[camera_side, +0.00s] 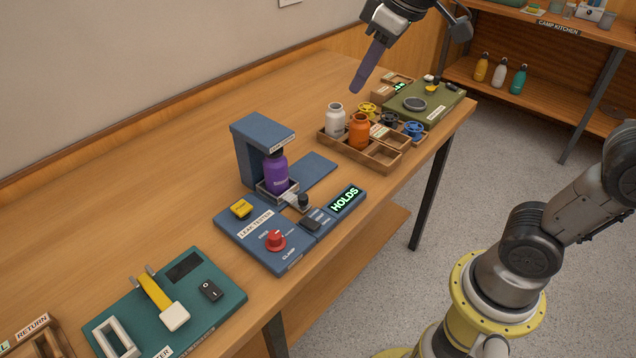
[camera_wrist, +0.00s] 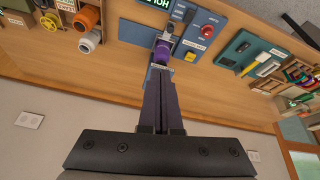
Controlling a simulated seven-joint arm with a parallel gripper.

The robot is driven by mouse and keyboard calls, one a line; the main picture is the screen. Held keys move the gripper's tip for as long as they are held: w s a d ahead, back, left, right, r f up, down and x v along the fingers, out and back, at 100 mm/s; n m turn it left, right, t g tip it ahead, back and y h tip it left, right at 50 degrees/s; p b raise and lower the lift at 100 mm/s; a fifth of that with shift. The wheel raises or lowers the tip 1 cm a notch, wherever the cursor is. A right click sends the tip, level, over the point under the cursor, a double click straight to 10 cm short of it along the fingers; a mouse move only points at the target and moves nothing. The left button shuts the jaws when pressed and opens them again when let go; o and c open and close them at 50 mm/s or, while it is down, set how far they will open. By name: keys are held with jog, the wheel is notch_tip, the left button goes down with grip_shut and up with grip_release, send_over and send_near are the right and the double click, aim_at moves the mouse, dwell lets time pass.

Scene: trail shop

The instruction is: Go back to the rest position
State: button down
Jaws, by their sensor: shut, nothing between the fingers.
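My gripper (camera_side: 366,72) is high above the table's far part in the side view, fingers pointing down and slightly left. Its fingers are together and hold nothing; they also show shut in the wrist view (camera_wrist: 160,82). It is clear of every object. A purple bottle (camera_side: 275,172) stands upright in the blue leak tester (camera_side: 255,137), whose display (camera_side: 345,200) reads HOLDS. The bottle also shows in the wrist view (camera_wrist: 162,52), just past my fingertips in the picture.
A teal station (camera_side: 215,287) is at the front left. The wall (camera_side: 150,70) runs along the table's left side.

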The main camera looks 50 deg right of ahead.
jog(key=s+d+f+m, duration=0.1)
jog(key=s+f, duration=0.4)
jog(key=s, duration=0.2)
jog(key=s+d+f+m+t, duration=0.1)
jog(key=s+f, duration=0.3)
jog(key=s, duration=0.4)
jog(key=shift+d+f+m, duration=0.3)
jog(key=shift+d+f, duration=0.1)
jog(key=shift+d, duration=0.15)
